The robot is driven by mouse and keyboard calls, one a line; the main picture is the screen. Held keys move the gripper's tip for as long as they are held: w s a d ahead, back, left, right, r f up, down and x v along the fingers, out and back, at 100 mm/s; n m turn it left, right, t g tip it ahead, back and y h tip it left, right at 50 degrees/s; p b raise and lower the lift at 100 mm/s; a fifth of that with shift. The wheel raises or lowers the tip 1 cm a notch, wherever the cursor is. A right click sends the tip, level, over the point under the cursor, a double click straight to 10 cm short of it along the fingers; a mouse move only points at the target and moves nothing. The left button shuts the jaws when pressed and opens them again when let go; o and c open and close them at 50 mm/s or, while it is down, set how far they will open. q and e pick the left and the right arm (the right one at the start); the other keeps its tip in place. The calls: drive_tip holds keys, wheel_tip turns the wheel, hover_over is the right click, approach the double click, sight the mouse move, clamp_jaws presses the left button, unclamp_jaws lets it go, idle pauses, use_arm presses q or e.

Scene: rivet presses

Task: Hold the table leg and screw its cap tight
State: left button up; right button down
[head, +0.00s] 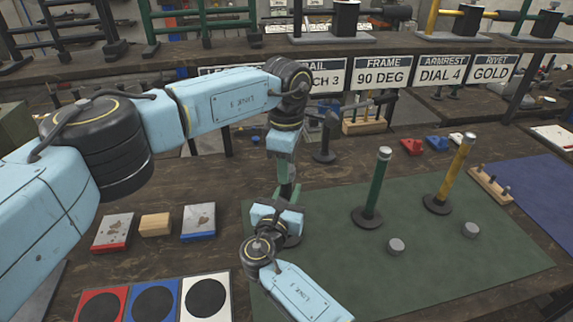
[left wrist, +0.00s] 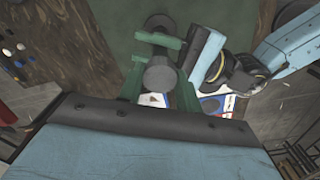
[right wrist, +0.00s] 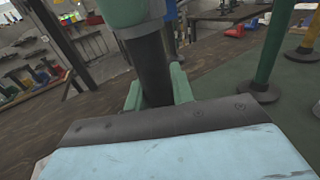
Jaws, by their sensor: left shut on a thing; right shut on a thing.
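The table leg (right wrist: 153,68) shows as a dark upright shaft between the green fingers of my right gripper (right wrist: 158,88) in the right wrist view. My right gripper is shut on it. A grey cap (left wrist: 160,78) shows end-on between the green fingers of my left gripper (left wrist: 157,90) in the left wrist view. My left gripper is shut on it from above. In the head view my left gripper (head: 286,165) points down over my right gripper (head: 287,192), and the two hide most of the leg and cap. How far the cap is screwed cannot be told.
A green leg (head: 375,187) and a yellow leg (head: 455,175) stand on the green mat (head: 480,270), with two loose grey caps (head: 396,246) (head: 471,230) in front. Coloured pads (head: 155,298) and small blocks (head: 155,224) lie at left. A signed shelf stands behind.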

use_arm(q)
drive_tip(key=o, duration=1.1)
drive_tip(key=shift+o, duration=0.2)
wheel_tip(320, 180, up, 12)
use_arm(e)
drive_tip(key=c, duration=1.1)
unclamp_jaws()
use_arm(q)
drive_tip(key=shift+r+p, duration=0.6)
drive_tip(key=shift+r, duration=0.05)
use_arm(e)
drive_tip(key=v, duration=1.3)
drive_tip(key=shift+s, duration=0.25)
